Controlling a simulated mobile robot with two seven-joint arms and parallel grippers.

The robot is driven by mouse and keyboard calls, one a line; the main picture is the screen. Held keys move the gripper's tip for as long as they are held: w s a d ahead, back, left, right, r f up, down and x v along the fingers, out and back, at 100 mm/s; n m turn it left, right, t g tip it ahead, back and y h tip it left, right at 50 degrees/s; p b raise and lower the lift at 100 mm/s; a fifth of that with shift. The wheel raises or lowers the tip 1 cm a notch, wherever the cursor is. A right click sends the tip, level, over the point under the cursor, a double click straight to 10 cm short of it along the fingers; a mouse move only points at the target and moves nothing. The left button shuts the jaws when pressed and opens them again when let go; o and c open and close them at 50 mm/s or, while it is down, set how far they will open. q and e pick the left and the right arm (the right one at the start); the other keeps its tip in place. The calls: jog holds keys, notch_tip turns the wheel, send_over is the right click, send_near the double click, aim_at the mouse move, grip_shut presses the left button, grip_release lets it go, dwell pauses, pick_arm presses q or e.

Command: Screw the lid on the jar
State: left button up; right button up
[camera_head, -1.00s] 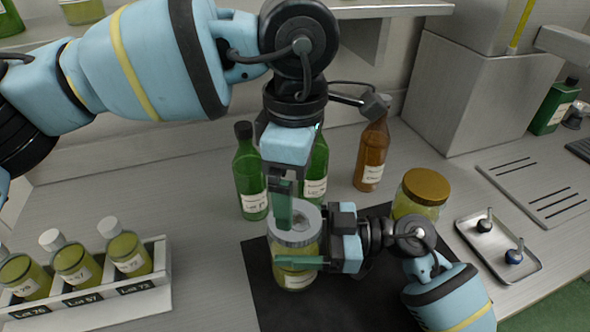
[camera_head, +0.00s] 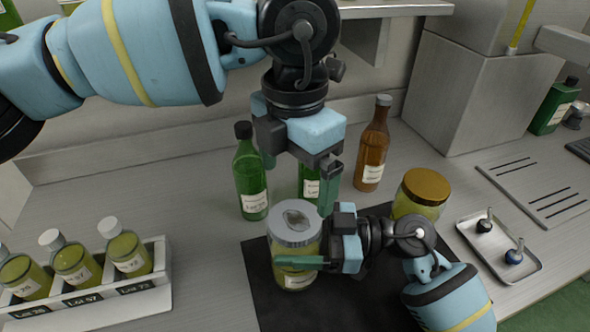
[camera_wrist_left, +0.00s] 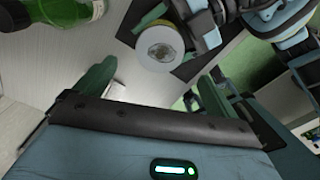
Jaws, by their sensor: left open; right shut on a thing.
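The jar (camera_head: 293,262) holds something yellow-green and stands upright at the left part of a black mat. A grey metal lid (camera_head: 294,226) sits on its mouth; I cannot tell how tightly. My right gripper (camera_head: 312,246) is shut around the jar's side below the lid, one green finger across its front. My left gripper (camera_head: 300,176) is open and empty, above and behind the lid, apart from it. In the left wrist view, the lid (camera_wrist_left: 160,46) shows beyond the gap between the open fingers (camera_wrist_left: 155,85).
The black mat (camera_head: 350,300) lies under the jar. Green bottles (camera_head: 249,178) and a brown bottle (camera_head: 372,150) stand behind. A gold-lidded jar (camera_head: 422,193) and a small tray (camera_head: 498,248) are right. A vial rack (camera_head: 100,300) stands left, with clear counter between.

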aim_at(295, 218)
pick_arm(q)
jog(key=shift+f, duration=0.15)
jog(key=shift+f, duration=3.9)
jog(key=c, duration=1)
jog(key=o, duration=1.1)
jog(key=shift+r, duration=0.15)
notch_tip(295, 218, up, 12)
jog(key=shift+f, duration=0.1)
